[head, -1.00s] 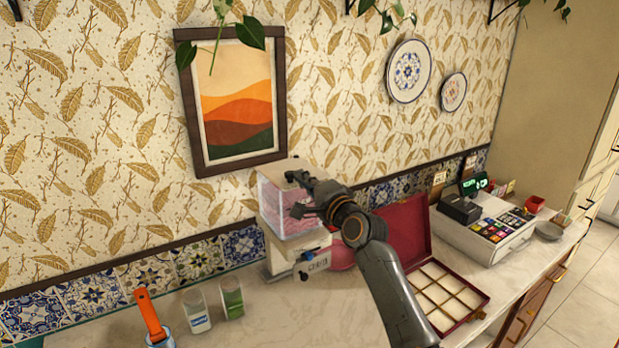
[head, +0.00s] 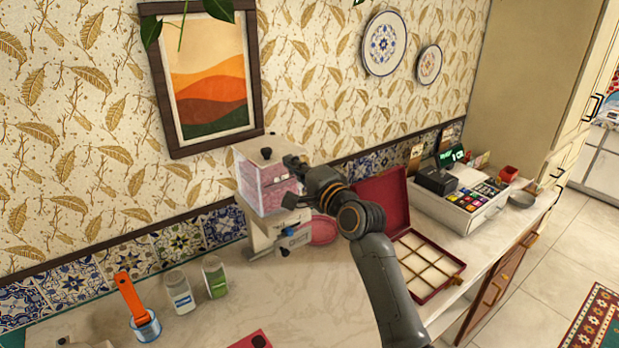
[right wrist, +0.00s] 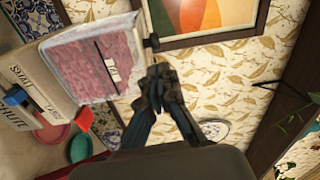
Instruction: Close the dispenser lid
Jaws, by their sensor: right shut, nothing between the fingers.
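The dispenser (head: 262,190) is a clear box of pink contents on a pale stand, against the tiled wall. Its beige lid (head: 271,147), with a black knob (head: 266,153), lies across the top of the box and looks level. Whether a thin gap remains is too small to tell. My right gripper (head: 293,163) is shut and empty at the right side of the box, close to the lid's edge. In the right wrist view the shut fingers (right wrist: 160,80) are beside the box (right wrist: 95,65), near the knob (right wrist: 151,44). My left gripper is out of view.
An open red box (head: 425,262) with compartments stands right of the dispenser, near my right arm. Two jars (head: 180,292) and an orange-handled tool (head: 132,298) stand at left. The front counter has clear room.

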